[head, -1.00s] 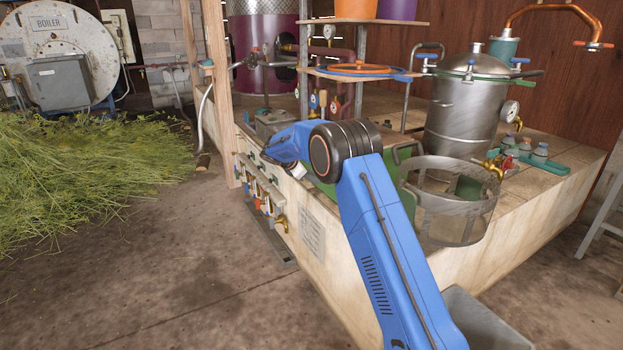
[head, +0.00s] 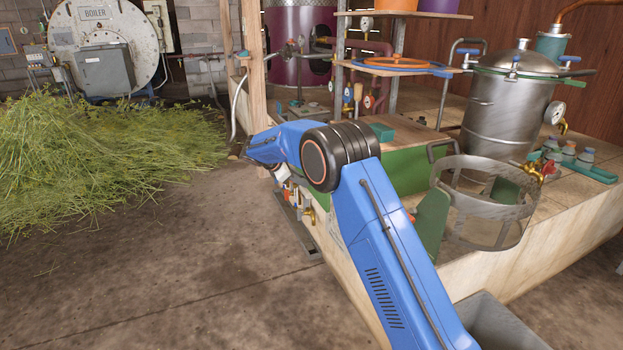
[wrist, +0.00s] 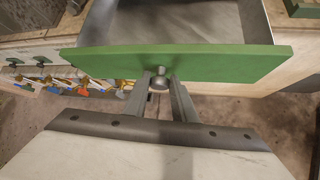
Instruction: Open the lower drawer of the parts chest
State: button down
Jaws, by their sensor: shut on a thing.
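In the wrist view, a drawer with a green front (wrist: 215,65) stands pulled out. Its empty-looking grey inside (wrist: 175,20) shows behind the front. My gripper (wrist: 161,80) is shut on the round metal knob (wrist: 159,83) in the middle of that front, one finger on each side. In the head view, the green side of the parts chest (head: 410,170) shows on the tiled ledge behind my blue arm. Whether this is the lower drawer cannot be told from these frames.
A wire-like metal basket (head: 490,215) and a steel still pot (head: 505,105) stand right of the chest. Small valves with coloured tags (wrist: 85,85) line the ledge face below the drawer. A herb heap (head: 100,145) lies left; the floor (head: 190,260) between is clear.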

jog(key=shift+s+a, duration=0.1)
jog(key=shift+a, duration=0.3)
jog(key=c, duration=1.5)
grip_release()
jog(key=shift+o, duration=0.2)
jog(key=v, duration=1.7)
jog(key=shift+r, duration=0.15)
jog(key=shift+s, duration=0.15)
